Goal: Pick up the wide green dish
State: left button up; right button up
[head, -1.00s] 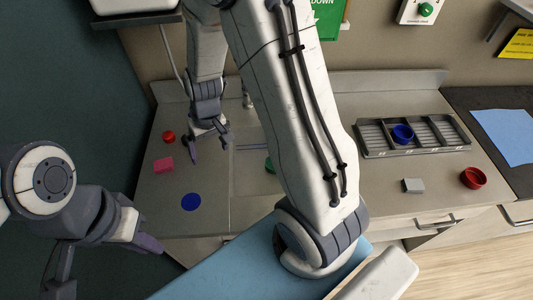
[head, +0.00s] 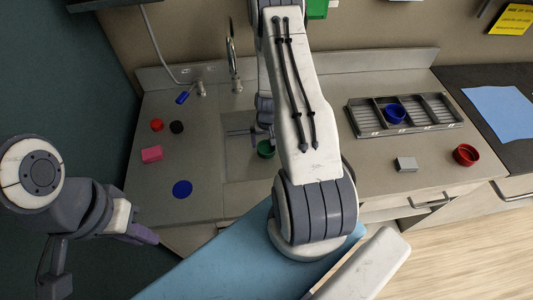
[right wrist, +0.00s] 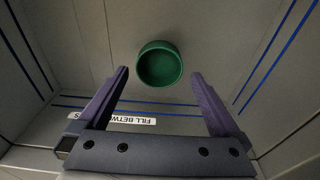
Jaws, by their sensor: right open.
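The green dish (head: 266,149) sits in the sink basin in the head view, partly hidden by my right arm. In the right wrist view the round, hollow green dish (right wrist: 160,62) lies on the basin floor, seen from above. My right gripper (right wrist: 160,74) is open and empty, its two fingers pointing toward the dish, one on each side of it in the picture. No contact shows. In the head view my right arm mostly hides this gripper. My left gripper (head: 143,236) is low at the left, near the counter's front edge; its jaw opening is unclear.
The basin walls carry blue lines and a label (right wrist: 128,119). The faucet (head: 233,60) stands behind the basin. A pink block (head: 152,153) and blue disc (head: 182,189) lie left. A rack (head: 362,118) holding a blue cup (head: 395,113), a grey block (head: 406,164) and a red bowl (head: 466,155) are right.

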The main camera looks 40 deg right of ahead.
aim_at(266, 150)
jog(key=f, duration=0.1)
jog(key=f+b, duration=0.1)
jog(key=f, duration=0.1)
jog(key=w+f+b, duration=0.1)
jog(key=f, duration=0.1)
jog(key=shift+d+f, duration=0.15)
jog(key=shift+d, duration=0.2)
jog(key=c, duration=1)
jog(key=shift+r, duration=0.25)
